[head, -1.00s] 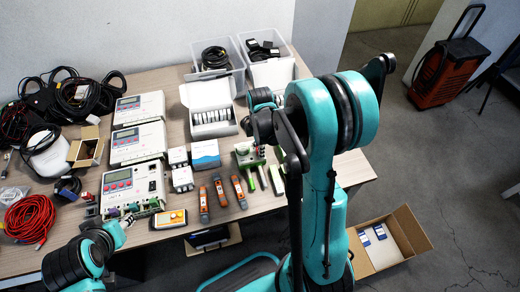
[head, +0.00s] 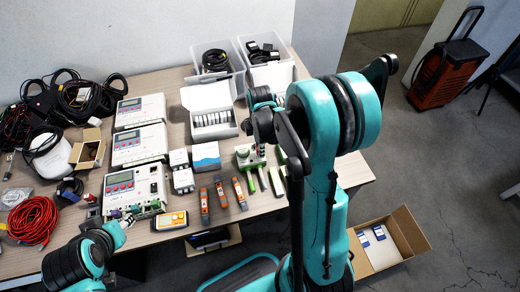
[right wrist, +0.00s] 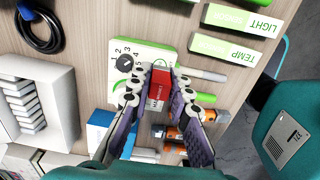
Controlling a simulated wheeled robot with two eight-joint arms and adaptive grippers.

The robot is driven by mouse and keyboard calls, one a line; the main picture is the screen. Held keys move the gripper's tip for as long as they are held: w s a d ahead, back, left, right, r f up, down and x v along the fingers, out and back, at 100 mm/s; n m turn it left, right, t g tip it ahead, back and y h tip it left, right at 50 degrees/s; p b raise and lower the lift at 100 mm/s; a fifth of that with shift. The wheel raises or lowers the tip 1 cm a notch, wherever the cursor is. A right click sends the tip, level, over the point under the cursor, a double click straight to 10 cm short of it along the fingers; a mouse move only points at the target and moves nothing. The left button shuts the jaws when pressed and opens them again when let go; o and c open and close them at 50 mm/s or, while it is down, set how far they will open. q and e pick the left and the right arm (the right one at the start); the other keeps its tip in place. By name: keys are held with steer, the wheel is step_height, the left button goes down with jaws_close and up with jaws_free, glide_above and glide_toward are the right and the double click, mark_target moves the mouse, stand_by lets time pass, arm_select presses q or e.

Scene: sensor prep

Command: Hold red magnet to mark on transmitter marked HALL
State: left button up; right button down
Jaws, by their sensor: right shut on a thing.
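My right gripper (right wrist: 160,78) is shut on a small red magnet (right wrist: 158,92) with a white lettered label, seen in the right wrist view. The magnet is above or against the white-and-green dial unit (right wrist: 145,52); I cannot tell if they touch. Two green-and-white transmitters lie nearby, one marked LIGHT (right wrist: 240,18) and one marked TEMP (right wrist: 226,48). Slim pale-and-green pieces (right wrist: 206,75) extend beside my fingers. I cannot read HALL on any part. In the head view my right arm hides most of its gripper. My left gripper (head: 116,233) is at lower left, its fingers unclear.
White meter units (head: 138,145) stand left of centre, with cables (head: 33,220) at far left. A box of white pieces (head: 210,110) and clear bins (head: 215,75) stand behind. Orange tools (head: 221,192) and a yellow meter (head: 170,220) lie near the front edge.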

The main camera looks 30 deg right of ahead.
steer(key=shift+r+p, duration=1.7)
steer(key=shift+r, duration=0.9)
